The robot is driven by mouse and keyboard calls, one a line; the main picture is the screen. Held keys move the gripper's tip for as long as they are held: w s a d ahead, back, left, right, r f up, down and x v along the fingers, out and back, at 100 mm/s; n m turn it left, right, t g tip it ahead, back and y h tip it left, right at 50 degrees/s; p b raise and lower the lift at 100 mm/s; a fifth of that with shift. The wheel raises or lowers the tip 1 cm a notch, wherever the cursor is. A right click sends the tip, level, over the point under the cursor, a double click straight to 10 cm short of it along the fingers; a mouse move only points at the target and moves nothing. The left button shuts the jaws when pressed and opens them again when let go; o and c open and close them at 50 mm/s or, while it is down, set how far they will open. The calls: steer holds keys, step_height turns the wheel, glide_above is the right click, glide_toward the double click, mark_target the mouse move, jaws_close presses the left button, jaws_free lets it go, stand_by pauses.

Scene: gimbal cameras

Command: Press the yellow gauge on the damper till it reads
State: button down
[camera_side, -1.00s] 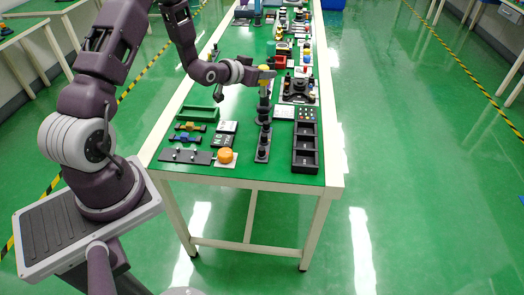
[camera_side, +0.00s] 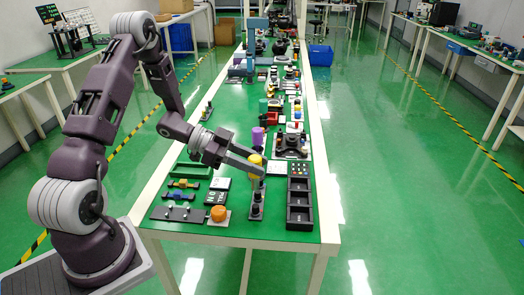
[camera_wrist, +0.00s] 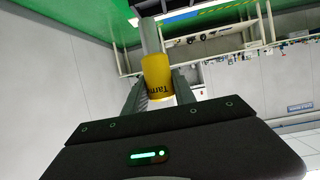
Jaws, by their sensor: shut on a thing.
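The yellow gauge (camera_side: 255,162) is a short cylinder between my gripper's fingers, above a narrow dark rack strip (camera_side: 256,211) with black posts. In the wrist view the yellow gauge (camera_wrist: 158,78) carries dark, partly legible lettering, and a grey rod extends beyond it. My gripper (camera_side: 257,168) is shut on the yellow gauge, with a finger on each side of it in the wrist view (camera_wrist: 159,92). I cannot pick out the damper for certain, nor tell whether the gauge touches it. No reading is visible.
A purple cylinder (camera_side: 258,135) stands just behind. A black compartment tray (camera_side: 300,220) is to the right. An orange knob (camera_side: 219,213), a green tray (camera_side: 191,170) and small parts are to the left. Farther back, the green table is crowded.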

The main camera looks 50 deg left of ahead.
mark_target(255, 188)
steer(key=shift+f, duration=3.3)
steer(key=shift+f, duration=0.35)
